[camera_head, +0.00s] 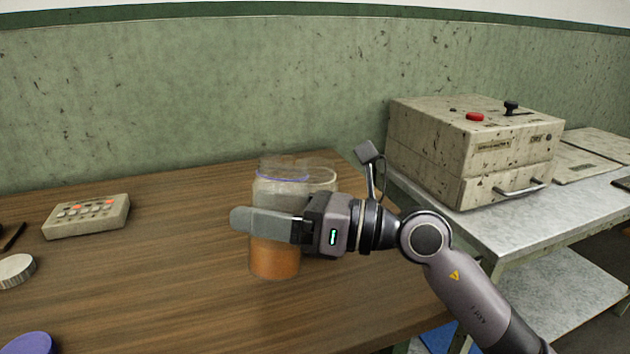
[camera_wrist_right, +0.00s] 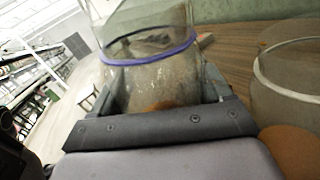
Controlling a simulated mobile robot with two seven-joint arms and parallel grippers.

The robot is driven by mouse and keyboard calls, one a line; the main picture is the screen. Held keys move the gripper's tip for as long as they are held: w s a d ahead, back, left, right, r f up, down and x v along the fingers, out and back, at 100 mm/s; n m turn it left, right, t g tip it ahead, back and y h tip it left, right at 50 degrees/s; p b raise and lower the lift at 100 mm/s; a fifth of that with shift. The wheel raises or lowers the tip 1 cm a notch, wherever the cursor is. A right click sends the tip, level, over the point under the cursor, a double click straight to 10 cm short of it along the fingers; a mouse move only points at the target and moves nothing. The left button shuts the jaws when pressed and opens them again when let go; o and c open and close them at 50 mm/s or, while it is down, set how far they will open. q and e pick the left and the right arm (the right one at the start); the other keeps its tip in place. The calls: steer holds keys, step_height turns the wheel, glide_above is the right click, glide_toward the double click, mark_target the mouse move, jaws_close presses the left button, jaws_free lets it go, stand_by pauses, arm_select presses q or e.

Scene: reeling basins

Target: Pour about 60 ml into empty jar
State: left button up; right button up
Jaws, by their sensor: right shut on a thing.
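A clear jar with a purple band (camera_head: 282,178) stands upright between the fingers of my right gripper (camera_head: 270,225), which is shut on it. Orange-brown contents (camera_head: 274,260) fill its lower part below the fingers. The held jar also shows in the right wrist view (camera_wrist_right: 150,75). A second clear jar with a pale band (camera_head: 323,179) stands just behind it, partly hidden by the held jar and gripper. In the right wrist view this second jar (camera_wrist_right: 288,95) is at the right, with an orange-brown patch low in it. My left gripper is not in view.
A beige button box (camera_head: 87,216), a grey round lid (camera_head: 16,270) and a purple round piece (camera_head: 28,343) lie at the left. A boxy machine (camera_head: 470,150) stands on a metal table (camera_head: 500,227) at the right.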

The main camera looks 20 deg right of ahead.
step_height(320, 180, down, 2)
steer(key=shift+s+n+b, duration=0.1)
steer(key=shift+n+b, duration=0.3)
steer(key=shift+b, duration=0.2)
steer(key=shift+a+f+n, duration=0.1)
steer(key=shift+n, duration=0.3)
steer(key=shift+s+a+f+n+h, duration=0.1)
steer(key=shift+s+a+n+h, duration=0.15)
steer(key=shift+n, duration=0.35)
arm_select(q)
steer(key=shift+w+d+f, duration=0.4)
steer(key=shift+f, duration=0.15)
arm_select(e)
steer(key=shift+d, duration=0.1)
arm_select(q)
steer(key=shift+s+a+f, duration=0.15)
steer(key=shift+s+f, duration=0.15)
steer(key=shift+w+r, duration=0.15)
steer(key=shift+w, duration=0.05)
